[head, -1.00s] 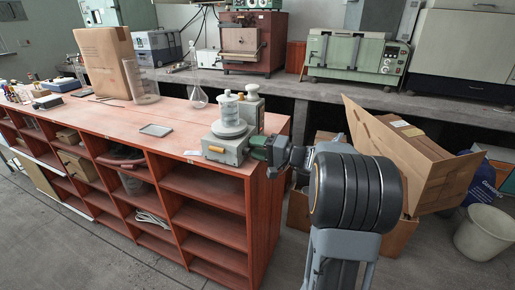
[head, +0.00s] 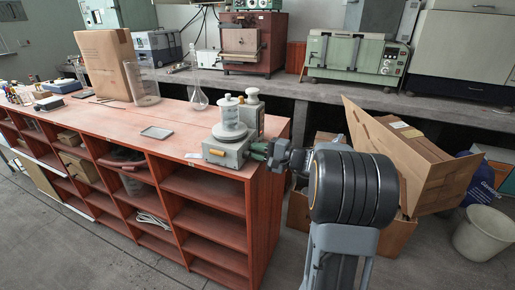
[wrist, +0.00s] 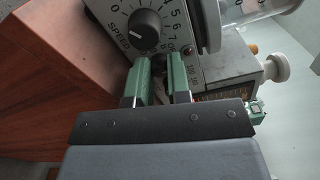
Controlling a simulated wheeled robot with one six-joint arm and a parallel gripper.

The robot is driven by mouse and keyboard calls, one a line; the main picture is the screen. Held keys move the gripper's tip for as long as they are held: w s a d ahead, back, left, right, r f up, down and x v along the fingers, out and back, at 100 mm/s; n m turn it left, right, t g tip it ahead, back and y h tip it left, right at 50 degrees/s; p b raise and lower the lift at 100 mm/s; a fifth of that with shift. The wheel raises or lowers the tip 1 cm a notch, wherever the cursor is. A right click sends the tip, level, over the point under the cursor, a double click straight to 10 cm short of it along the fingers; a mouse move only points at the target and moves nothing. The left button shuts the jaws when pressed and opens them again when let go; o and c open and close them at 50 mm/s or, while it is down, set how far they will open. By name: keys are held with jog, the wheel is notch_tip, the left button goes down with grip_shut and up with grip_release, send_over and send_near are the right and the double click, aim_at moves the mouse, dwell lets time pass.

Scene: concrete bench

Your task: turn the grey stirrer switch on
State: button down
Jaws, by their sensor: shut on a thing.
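The grey stirrer (head: 226,155) is a box with a round top plate near the right end of the red bench. A clear vessel (head: 229,112) stands on its plate. In the head view my gripper (head: 261,151) meets the stirrer's right side.
A flat grey tray (head: 157,132) and a glass flask (head: 199,98) are farther left on the bench. An open cardboard box (head: 400,155) is on the right, behind my arm.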

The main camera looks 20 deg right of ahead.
jog(key=shift+m, duration=0.4)
jog(key=c, duration=1.1)
grip_release()
jog(key=v, duration=1.4)
jog(key=shift+p, duration=0.35)
jog(key=shift+a, duration=0.1)
